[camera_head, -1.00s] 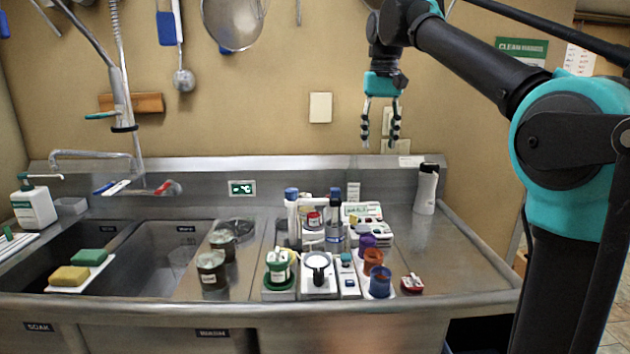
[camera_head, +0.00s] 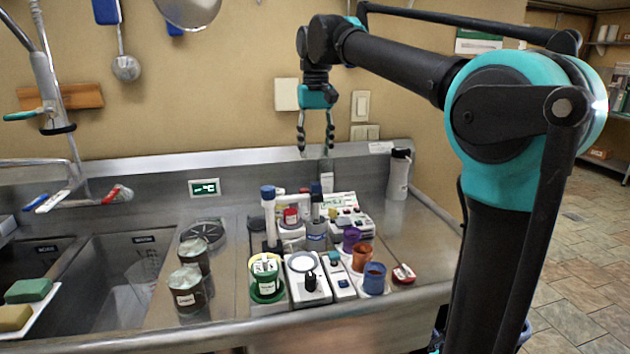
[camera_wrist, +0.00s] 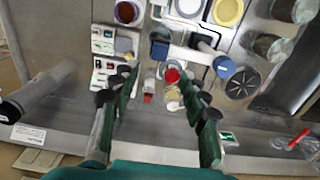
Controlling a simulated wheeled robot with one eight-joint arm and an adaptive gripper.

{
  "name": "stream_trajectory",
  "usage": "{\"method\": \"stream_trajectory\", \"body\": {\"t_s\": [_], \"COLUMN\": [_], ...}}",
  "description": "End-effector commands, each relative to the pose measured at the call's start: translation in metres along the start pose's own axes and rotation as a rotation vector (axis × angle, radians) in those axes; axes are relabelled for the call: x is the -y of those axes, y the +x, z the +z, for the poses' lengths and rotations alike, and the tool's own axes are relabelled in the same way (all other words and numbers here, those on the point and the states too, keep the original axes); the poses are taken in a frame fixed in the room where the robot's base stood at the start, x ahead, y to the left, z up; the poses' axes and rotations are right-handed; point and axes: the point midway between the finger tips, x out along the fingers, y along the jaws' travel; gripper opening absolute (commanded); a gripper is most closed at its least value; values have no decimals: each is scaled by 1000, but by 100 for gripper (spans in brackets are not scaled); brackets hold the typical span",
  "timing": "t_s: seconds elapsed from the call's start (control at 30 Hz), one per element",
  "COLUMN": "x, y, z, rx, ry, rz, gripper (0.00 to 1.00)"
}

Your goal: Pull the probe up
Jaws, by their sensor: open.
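Two upright sticks with blue tops stand among the bench items in the head view, the left one (camera_head: 268,215) and the right one (camera_head: 316,210). I cannot tell which is the probe. In the wrist view one blue top (camera_wrist: 224,66) shows at right and a darker blue top (camera_wrist: 160,50) nearer the middle. My gripper (camera_head: 316,146) hangs pointing down above the back of the counter, higher than the sticks and apart from them. Its fingers (camera_wrist: 156,100) are spread with nothing held. A red-topped item (camera_wrist: 172,75) shows between them in the wrist view.
A green-and-white bucket (camera_head: 265,280), a white scale-like device (camera_head: 306,290) and coloured cups (camera_head: 374,278) crowd the front. Jars (camera_head: 187,290) stand at left by the sink (camera_head: 115,280). A pale bottle (camera_head: 398,178) stands at back right. The right counter is mostly clear.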

Motion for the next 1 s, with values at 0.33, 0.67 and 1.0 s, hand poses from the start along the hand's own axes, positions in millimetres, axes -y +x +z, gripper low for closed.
{"method": "stream_trajectory", "body": {"t_s": [0.33, 0.67, 1.0], "x": [0, 0, 0], "y": [66, 93, 94], "z": [0, 0, 0], "rx": [0, 0, 0], "ry": [0, 0, 0], "rz": [0, 0, 0], "gripper": [45, 45, 36]}}
